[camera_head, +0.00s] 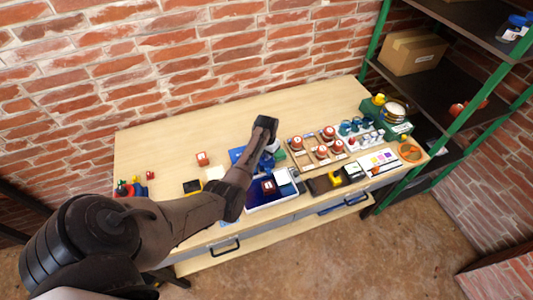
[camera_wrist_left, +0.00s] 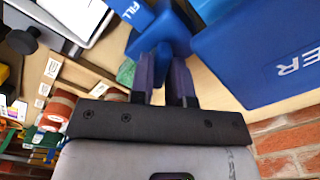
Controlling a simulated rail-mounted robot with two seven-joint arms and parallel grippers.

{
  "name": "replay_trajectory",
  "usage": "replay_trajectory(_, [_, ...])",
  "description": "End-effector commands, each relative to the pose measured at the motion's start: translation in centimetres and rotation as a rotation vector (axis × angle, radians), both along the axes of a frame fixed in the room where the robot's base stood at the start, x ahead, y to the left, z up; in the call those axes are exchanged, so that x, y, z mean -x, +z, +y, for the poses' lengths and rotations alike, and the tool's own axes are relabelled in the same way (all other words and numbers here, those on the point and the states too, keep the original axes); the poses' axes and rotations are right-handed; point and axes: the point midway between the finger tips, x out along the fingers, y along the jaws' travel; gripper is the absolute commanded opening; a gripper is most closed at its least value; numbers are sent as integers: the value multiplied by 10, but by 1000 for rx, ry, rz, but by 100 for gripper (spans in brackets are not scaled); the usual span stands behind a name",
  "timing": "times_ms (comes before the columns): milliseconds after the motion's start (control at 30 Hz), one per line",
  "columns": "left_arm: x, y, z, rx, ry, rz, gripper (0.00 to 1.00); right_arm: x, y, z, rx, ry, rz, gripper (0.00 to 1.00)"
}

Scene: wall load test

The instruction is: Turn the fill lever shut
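The blue fill fixture (camera_head: 238,154) is on the table behind my left arm, which covers much of it. In the left wrist view a blue part (camera_wrist_left: 139,13) carries the word FILL, and a large blue block (camera_wrist_left: 265,55) shows letters ending in "ER". A blue lever-like piece (camera_wrist_left: 165,35) lies at the fingertips. My left gripper (camera_wrist_left: 165,68) has its two fingers close together, with a narrow gap, at this piece. I cannot tell whether they grip it. In the head view the left gripper (camera_head: 267,137) is over the fixture, its fingers small. My right gripper is not in view.
A wooden rack with red-and-white pieces (camera_head: 328,133) and a green scale (camera_head: 396,129) stand to the right. The rear left tabletop is clear before the brick wall.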

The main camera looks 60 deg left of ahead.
Motion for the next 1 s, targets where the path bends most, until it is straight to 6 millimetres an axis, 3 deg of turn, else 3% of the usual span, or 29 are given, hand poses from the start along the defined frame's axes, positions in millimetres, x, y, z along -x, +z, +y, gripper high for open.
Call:
replay_trajectory(167, [0,0,0,0,0,0,0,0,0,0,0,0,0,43])
replay_trajectory(567, [1,3,0,0,-66,2,0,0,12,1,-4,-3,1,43])
replay_trajectory(1000, [1,2,1,-1,-383,4,0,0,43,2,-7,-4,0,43])
